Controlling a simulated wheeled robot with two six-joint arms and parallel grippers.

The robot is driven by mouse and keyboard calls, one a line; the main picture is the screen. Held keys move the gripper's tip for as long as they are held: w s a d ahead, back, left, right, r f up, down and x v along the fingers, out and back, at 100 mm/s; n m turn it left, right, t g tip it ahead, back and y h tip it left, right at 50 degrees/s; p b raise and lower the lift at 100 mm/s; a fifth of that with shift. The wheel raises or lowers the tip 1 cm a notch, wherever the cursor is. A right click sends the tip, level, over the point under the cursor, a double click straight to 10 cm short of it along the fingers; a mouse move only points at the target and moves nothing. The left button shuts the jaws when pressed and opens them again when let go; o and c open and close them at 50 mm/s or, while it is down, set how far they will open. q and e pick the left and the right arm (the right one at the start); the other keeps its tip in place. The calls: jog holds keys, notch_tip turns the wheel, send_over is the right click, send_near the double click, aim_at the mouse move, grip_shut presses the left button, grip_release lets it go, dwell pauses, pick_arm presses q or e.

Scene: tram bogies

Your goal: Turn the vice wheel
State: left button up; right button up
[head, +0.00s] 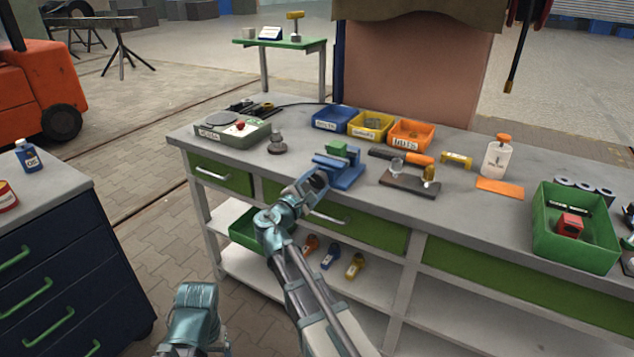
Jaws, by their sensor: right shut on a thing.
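A blue vice (345,172) stands at the front edge of the grey workbench, with a green block (337,148) at its top between the jaws. My right gripper (318,181) is at the front of the vice and is shut on the vice wheel, which is mostly hidden by the fingers. My right arm reaches up to it from the bottom of the view. Part of my left arm shows at the lower left; its gripper is not visible.
Blue, yellow and orange bins (410,135) stand behind the vice. A scale-like box (232,131) is to its left, and a dark tray with small parts (409,182) to its right. A green crate (575,240) is farther right. A dark drawer cabinet (60,250) stands at the left.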

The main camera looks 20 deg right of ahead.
jog(key=o, duration=1.4)
jog(key=v, duration=1.3)
jog(key=shift+s+a, duration=0.3)
